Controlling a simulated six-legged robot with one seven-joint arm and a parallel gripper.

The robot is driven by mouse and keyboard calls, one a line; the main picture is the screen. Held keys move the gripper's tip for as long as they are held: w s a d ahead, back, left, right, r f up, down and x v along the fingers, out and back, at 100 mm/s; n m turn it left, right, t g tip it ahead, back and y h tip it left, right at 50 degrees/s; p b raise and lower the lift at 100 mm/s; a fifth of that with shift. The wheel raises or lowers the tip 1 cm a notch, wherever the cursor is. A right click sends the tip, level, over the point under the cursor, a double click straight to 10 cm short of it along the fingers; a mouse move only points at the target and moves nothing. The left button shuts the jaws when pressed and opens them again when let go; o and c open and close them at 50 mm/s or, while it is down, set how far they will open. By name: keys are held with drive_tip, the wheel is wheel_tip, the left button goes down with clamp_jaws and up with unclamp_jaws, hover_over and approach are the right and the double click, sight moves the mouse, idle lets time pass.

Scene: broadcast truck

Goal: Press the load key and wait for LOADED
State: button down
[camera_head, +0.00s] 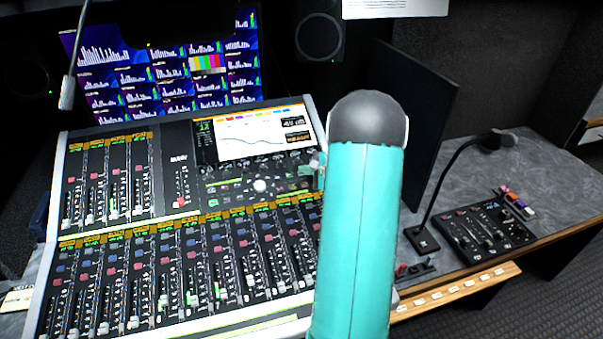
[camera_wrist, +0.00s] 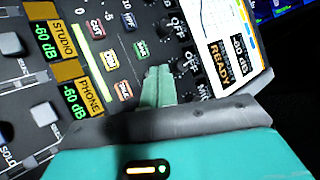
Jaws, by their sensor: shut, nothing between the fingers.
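The mixing console (camera_head: 120,225) fills the left and middle of the head view. Its screen (camera_head: 262,133) shows a curve; in the wrist view an orange box on the screen (camera_wrist: 222,62) reads READY. My gripper (camera_wrist: 158,74) is shut and empty, its fingertips over the console panel. Just beyond the tips is a small green key (camera_wrist: 141,48); an orange key (camera_wrist: 123,90) lies to their left. I cannot read which one is the load key, and cannot tell whether the tips touch the panel. In the head view my teal arm hides most of the gripper.
A gooseneck microphone (camera_head: 460,175) and a small control box (camera_head: 487,232) stand on the grey desk to the right. A dark upright panel (camera_head: 428,110) stands behind my arm. A monitor wall (camera_head: 165,65) is at the back.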

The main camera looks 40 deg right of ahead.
drive_tip(key=shift+f, duration=0.2)
idle(0.5)
drive_tip(key=shift+s+a+r, duration=0.15)
drive_tip(key=shift+s+r, duration=0.1)
drive_tip(key=shift+r, duration=0.5)
drive_tip(key=shift+s+a+r, duration=0.15)
drive_tip(key=shift+s+r, duration=0.15)
drive_tip(key=shift+r, duration=0.45)
drive_tip(key=shift+s+a+r, duration=0.15)
drive_tip(key=shift+s+r, duration=0.1)
drive_tip(key=shift+r, duration=0.55)
drive_tip(key=shift+s+a+r, duration=0.15)
drive_tip(key=shift+s+r, duration=0.15)
drive_tip(key=shift+r, duration=0.45)
